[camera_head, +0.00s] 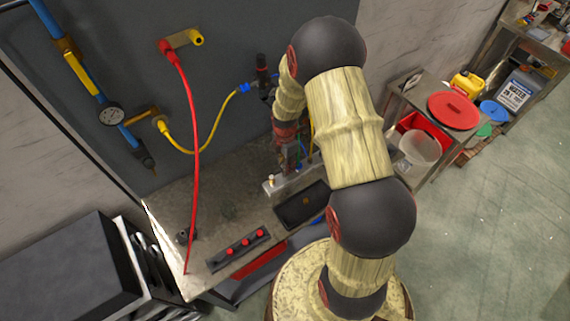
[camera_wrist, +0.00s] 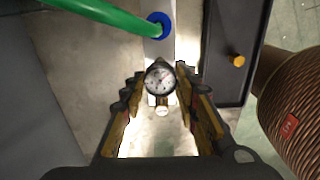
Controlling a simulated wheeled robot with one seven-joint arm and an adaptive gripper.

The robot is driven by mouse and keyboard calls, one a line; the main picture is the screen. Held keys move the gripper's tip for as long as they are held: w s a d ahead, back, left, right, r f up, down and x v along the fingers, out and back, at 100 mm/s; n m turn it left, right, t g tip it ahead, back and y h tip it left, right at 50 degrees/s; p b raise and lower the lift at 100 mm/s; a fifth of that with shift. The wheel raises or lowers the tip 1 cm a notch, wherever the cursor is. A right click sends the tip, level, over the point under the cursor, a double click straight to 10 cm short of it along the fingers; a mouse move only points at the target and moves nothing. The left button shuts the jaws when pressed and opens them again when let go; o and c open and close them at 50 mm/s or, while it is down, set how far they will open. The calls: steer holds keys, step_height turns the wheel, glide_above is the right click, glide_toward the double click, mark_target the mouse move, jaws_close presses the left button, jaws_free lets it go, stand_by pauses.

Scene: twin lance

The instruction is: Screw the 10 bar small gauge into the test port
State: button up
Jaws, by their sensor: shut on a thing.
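A small round gauge (camera_wrist: 160,78) with a white dial and dark rim sits between the fingertips of my gripper (camera_wrist: 160,86) in the wrist view. My gripper is shut on it, and the dial faces the wrist camera. A pale metal block (camera_wrist: 157,47) lies beneath and beyond the gauge. The block also shows in the head view (camera_head: 277,186), with a brass fitting (camera_head: 270,181) on its left end. In the head view my gripper (camera_head: 291,160) is over the block, and the gauge cannot be made out. I cannot tell whether the gauge touches a port. The dial's numbers are too small to read.
A green hose (camera_wrist: 100,12) meets a blue ring (camera_wrist: 160,24) on the block. A dark tray (camera_head: 298,212) holding a brass piece (camera_wrist: 238,61) lies beside it. A red hose (camera_head: 195,130) crosses the bench. A rack with red knobs (camera_head: 238,250) stands at the front.

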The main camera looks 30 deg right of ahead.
steer(key=shift+f+b, duration=0.75)
steer(key=shift+f, duration=0.3)
steer(key=o, duration=1.2)
steer(key=shift+r, duration=0.1)
step_height(320, 180, up, 12)
steer(key=shift+f, duration=0.1)
